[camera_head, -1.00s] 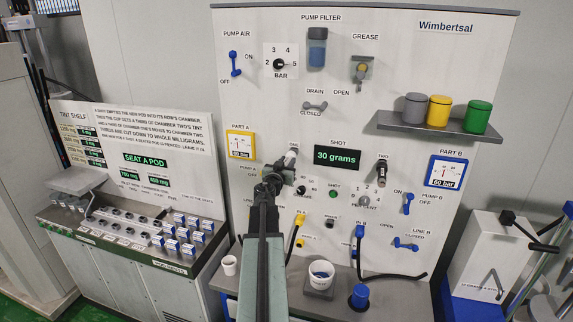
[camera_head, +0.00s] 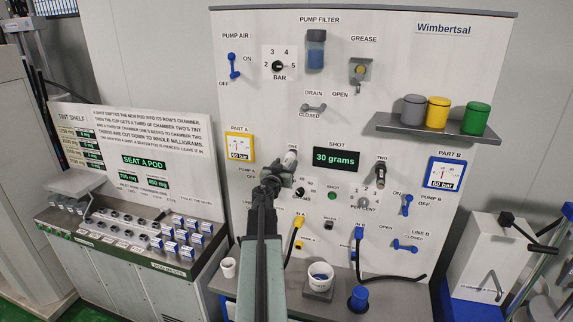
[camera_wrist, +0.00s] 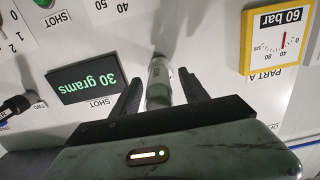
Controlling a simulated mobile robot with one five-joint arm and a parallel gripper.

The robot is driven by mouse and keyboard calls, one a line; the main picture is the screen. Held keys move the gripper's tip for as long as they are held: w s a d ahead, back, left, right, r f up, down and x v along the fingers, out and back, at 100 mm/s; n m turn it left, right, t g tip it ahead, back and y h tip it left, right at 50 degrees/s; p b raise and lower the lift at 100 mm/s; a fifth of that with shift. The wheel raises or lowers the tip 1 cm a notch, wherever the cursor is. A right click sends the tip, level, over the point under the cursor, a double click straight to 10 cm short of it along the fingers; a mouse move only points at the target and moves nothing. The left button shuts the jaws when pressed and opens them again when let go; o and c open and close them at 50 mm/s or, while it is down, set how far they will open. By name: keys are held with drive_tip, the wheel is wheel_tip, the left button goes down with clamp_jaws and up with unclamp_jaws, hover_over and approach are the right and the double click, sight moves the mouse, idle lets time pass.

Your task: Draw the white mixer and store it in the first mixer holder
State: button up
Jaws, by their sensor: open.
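A white cylinder, which looks like the white mixer (camera_head: 290,158), sticks out of the panel under the label ONE. In the wrist view the mixer (camera_wrist: 159,85) lies between the two dark fingers of my gripper (camera_wrist: 159,76). The fingers are open on either side of it, and a narrow gap shows near their tips. In the head view my gripper (camera_head: 283,170) is at the mixer's lower end and partly hides it. A similar dark piece (camera_head: 381,174) is under the label TWO. I cannot read any mixer holder label.
The SHOT display (camera_head: 337,159) is right of the mixer and the PART A gauge (camera_head: 240,147) is left. Small knobs (camera_head: 299,193) sit close below. A bench (camera_head: 395,298) below carries a white tub (camera_head: 320,275) and a blue cup (camera_head: 359,298). A shelf (camera_head: 420,128) holds several coloured pots.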

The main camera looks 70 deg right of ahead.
drive_tip(key=a, duration=0.6)
drive_tip(key=shift+s+a, duration=0.2)
drive_tip(key=shift+r, duration=0.15)
